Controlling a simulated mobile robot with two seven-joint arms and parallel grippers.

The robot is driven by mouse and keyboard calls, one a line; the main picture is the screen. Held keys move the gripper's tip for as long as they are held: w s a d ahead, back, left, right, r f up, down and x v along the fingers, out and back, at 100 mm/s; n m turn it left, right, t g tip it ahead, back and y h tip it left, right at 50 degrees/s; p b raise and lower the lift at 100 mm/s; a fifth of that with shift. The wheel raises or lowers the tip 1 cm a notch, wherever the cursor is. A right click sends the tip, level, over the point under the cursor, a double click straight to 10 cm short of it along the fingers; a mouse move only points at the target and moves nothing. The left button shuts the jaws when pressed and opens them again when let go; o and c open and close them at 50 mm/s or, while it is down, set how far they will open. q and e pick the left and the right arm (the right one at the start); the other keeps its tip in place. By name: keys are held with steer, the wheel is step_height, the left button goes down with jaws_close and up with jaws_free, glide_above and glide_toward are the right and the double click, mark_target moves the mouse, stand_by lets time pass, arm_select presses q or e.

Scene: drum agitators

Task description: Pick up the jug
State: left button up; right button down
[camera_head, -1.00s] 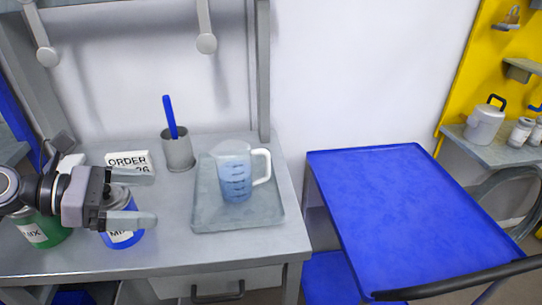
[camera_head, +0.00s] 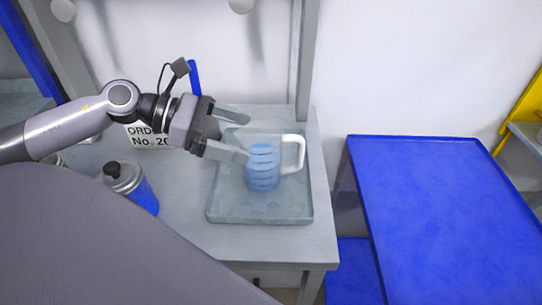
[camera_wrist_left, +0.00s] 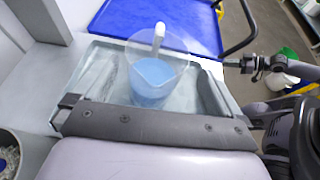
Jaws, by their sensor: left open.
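The jug (camera_head: 263,168) is a clear measuring jug with blue liquid and a white handle on its right side. It stands upright on a grey tray (camera_head: 230,205) on the workbench. My left gripper (camera_head: 246,136) is open, with its fingers pointing right towards the jug from the left. The nearer fingertip overlaps the jug's left edge in the head view; contact cannot be told. In the left wrist view the jug (camera_wrist_left: 152,80) is ahead of the gripper, its handle on the far side, and the tray (camera_wrist_left: 92,72) lies under it. My right gripper is not in view.
An order sign (camera_head: 150,138) and a blue stick (camera_head: 195,75) are behind my left arm. A blue cart top (camera_head: 440,215) to the right is empty. A bench post (camera_head: 305,60) rises behind the tray.

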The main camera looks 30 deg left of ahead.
mark_target(282, 143)
arm_select(q)
steer(key=shift+w+d+f, duration=0.2)
steer(key=shift+w+d, duration=0.05)
steer(key=shift+d, duration=0.1)
steer(key=shift+w+d, duration=0.1)
steer(key=shift+w+d+f+b, duration=0.2)
steer(key=shift+w+d+b, duration=0.2)
steer(key=shift+w+d, duration=0.05)
steer(key=shift+x, duration=0.8)
steer(key=shift+p+x, duration=0.45)
steer(key=shift+x, duration=0.55)
steer(key=shift+w, duration=0.1)
steer(key=shift+r, duration=0.1)
steer(key=c, duration=1.5)
steer(key=shift+c, duration=0.2)
steer(key=shift+r, duration=0.1)
